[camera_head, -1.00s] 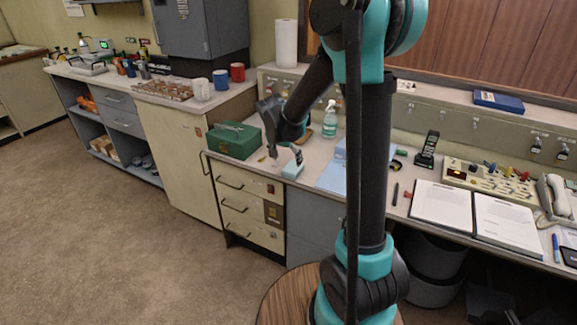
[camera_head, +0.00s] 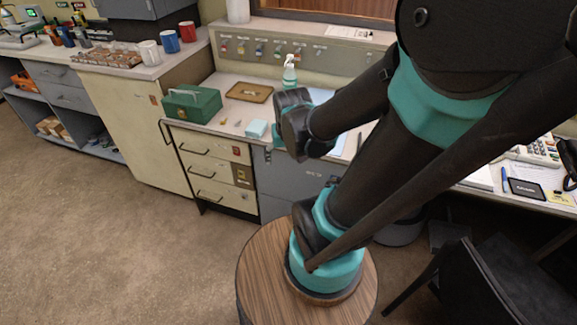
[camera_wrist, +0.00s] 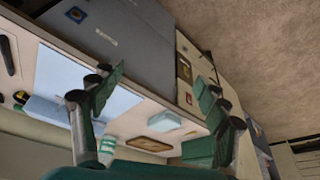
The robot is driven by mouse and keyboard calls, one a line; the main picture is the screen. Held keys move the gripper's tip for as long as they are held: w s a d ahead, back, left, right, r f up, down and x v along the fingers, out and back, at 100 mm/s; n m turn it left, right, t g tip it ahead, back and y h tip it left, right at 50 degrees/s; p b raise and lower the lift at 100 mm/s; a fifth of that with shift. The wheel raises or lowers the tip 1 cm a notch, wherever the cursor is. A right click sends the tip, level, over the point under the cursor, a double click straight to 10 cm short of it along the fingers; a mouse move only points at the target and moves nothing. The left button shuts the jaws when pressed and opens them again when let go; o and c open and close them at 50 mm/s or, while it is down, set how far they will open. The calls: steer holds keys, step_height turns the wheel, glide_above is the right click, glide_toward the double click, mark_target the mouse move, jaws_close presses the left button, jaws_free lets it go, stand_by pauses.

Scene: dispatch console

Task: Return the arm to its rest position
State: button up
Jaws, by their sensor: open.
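My arm is bent close in front of the head camera, with its dark wrist (camera_head: 295,125) in front of the counter's edge. My gripper (camera_wrist: 160,90) shows in the wrist view with its two fingers wide apart and nothing between them. The counter and drawers lie beyond the fingers, apart from them. In the head view the fingers are mostly hidden by the wrist.
The counter carries a green box (camera_head: 192,103), a brown tray (camera_head: 249,92), a small light-blue block (camera_head: 257,128) and a spray bottle (camera_head: 289,74). A dark chair (camera_head: 490,290) stands at the lower right. Open floor (camera_head: 110,240) lies at left.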

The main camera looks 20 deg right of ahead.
steer(key=s, duration=0.1)
steer(key=s+f, duration=0.1)
steer(key=s+n, duration=0.1)
steer(key=shift+s+d+f, duration=0.2)
steer(key=shift+s+f, duration=0.05)
steer(key=shift+f, duration=0.1)
steer(key=shift+o, duration=0.5)
stand_by(0.4)
steer(key=w+a+r+m+h, duration=0.1)
steer(key=w+a+r+m, duration=0.2)
steer(key=w, duration=0.5)
steer(key=w+a+r+m+h, duration=0.1)
steer(key=w+a+r+m, duration=0.15)
steer(key=w+r, duration=0.4)
steer(key=w+a+r+m, duration=0.2)
steer(key=w+a, duration=0.1)
steer(key=w, duration=0.7)
glide_above(256, 126)
steer(key=s+a, duration=0.2)
step_height(256, 126, down, 11)
steer(key=shift+w+r, duration=0.1)
steer(key=shift+w, duration=0.05)
steer(key=shift+d+x, duration=0.2)
steer(key=shift+x, duration=1.15)
steer(key=shift+d+x, duration=0.25)
steer(key=shift+x, duration=1.1)
